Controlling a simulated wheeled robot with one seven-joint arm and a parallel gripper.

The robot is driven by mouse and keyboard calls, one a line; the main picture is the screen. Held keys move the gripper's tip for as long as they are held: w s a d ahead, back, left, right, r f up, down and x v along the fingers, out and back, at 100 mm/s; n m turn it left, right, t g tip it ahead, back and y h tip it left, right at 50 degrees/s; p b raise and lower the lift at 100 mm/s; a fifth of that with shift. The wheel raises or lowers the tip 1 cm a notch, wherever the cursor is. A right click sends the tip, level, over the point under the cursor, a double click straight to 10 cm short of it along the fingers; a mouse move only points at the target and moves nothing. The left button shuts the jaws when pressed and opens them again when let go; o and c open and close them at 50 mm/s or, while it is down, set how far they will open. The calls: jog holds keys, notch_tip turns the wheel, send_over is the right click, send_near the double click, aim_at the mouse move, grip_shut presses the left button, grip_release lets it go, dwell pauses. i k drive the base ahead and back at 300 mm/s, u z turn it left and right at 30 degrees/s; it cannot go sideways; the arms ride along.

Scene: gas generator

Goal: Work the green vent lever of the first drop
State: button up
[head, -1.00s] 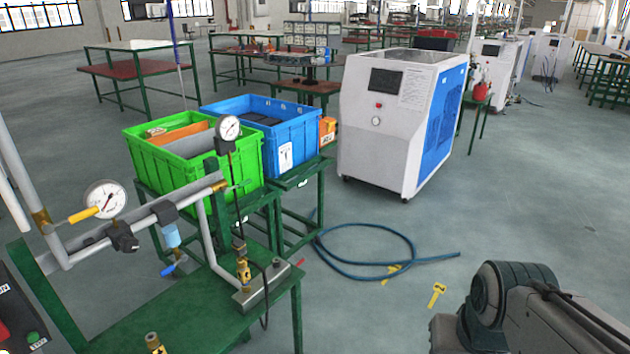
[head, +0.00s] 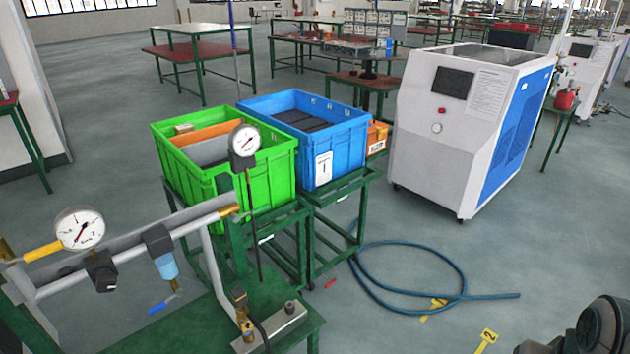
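A grey pipe run (head: 130,250) stands on a green bench (head: 190,318) at the lower left. A round gauge (head: 80,228) sits at its left, beside a yellow handle (head: 43,250). A blue lever (head: 163,304) hangs on a drop below a light-blue filter bowl (head: 166,266). A second gauge (head: 244,140) stands above a metal block (head: 270,330) with brass fittings. I cannot make out a green vent lever; it is hidden or too small to tell. My gripper is not in view; only part of my arm shows at the lower right.
A green crate (head: 228,192) and a blue crate (head: 330,158) stand on green stands behind the bench. A white and blue cabinet (head: 450,135) stands right of them.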

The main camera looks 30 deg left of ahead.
aim_at(253, 213)
jog(key=u, duration=0.4)
jog(key=i, duration=0.9)
jog(key=u, duration=1.35)
jog(key=i, duration=0.5)
jog(key=u, duration=0.55)
